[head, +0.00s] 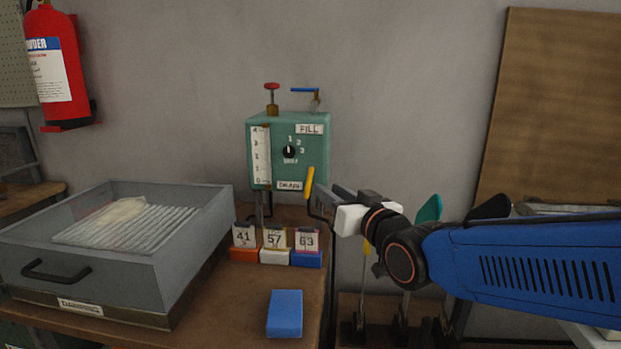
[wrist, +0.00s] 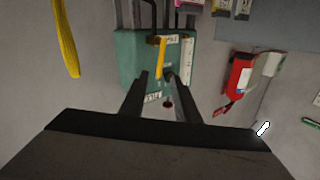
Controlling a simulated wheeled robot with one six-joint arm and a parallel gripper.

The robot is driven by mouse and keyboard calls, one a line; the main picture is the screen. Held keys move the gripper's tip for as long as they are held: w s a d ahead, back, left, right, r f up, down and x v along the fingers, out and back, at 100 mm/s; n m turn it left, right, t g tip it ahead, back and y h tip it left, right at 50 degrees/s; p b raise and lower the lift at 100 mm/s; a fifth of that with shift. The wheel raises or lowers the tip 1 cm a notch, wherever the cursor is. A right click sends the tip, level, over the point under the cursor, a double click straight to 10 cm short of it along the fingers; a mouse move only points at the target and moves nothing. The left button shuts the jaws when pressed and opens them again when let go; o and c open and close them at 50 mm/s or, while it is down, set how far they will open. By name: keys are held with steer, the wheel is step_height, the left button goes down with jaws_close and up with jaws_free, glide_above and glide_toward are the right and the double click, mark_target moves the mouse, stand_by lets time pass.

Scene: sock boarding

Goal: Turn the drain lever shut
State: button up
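The yellow drain lever (head: 309,182) stands near upright at the box's lower right corner, beside the DRAIN label. My gripper (head: 326,200) is just right of the lever. In the wrist view, the lever (wrist: 162,55) shows beyond and between the tips of my open gripper (wrist: 157,76). I cannot tell whether the fingers touch it.
A red knob (head: 271,86) and a blue lever (head: 304,90) top the box. Numbered cards (head: 275,240) in coloured holders, a blue block (head: 285,313) and a grey DAMPING box (head: 75,285) stand on the bench. Another yellow piece (wrist: 65,45) is at the wrist view's upper left.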

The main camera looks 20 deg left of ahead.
mark_target(311, 178)
steer(key=x, duration=1)
steer(key=shift+w+a, duration=0.25)
steer(key=shift+c, duration=0.6)
jaws_close()
